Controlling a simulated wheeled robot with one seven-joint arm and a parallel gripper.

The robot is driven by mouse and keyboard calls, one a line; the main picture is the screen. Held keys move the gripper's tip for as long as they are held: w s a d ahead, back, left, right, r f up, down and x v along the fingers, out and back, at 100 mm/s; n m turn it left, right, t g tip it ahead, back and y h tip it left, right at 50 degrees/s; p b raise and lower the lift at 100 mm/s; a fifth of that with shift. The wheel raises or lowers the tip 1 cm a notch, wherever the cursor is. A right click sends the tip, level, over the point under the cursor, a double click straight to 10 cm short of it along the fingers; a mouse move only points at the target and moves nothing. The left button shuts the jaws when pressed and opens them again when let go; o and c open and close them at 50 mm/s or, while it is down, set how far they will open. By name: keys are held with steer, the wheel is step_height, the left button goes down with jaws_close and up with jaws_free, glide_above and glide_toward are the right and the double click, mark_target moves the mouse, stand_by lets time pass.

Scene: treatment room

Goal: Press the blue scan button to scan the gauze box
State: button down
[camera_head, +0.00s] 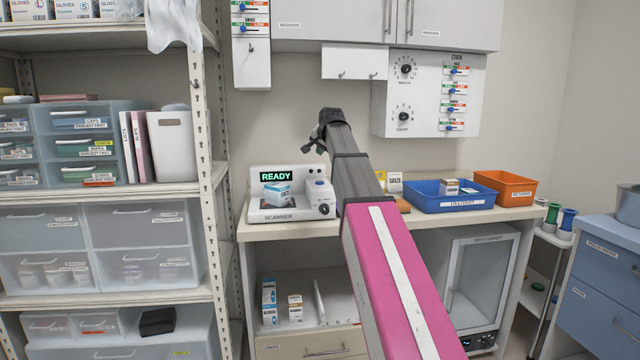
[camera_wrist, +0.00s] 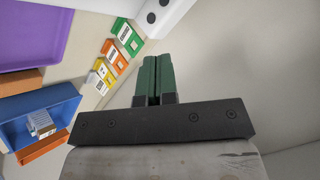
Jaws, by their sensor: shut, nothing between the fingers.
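The white scanner (camera_head: 283,213) stands at the left end of the counter, and its display reads READY. The gauze box (camera_head: 277,191), white and blue, rests on the scanner's bed. The small blue scan button (camera_head: 319,183) is on the raised right part of the scanner, above a black knob. My gripper (camera_head: 318,142) is up near the wall, above the scanner and apart from the button. In the wrist view my gripper's green fingers (camera_wrist: 154,80) are shut together and empty.
A blue tray (camera_head: 430,203) labelled DELIVERY holds small boxes right of my arm. An orange bin (camera_head: 507,189) stands beyond it. Wall cabinets and a control panel (camera_head: 424,97) hang above the counter. A shelf unit (camera_head: 213,200) borders the scanner's left.

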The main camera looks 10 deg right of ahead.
mark_target(320, 182)
steer(key=shift+f, duration=4.25)
steer(key=shift+f, duration=0.4)
steer(key=shift+f, duration=0.4)
steer(key=shift+r, duration=0.85)
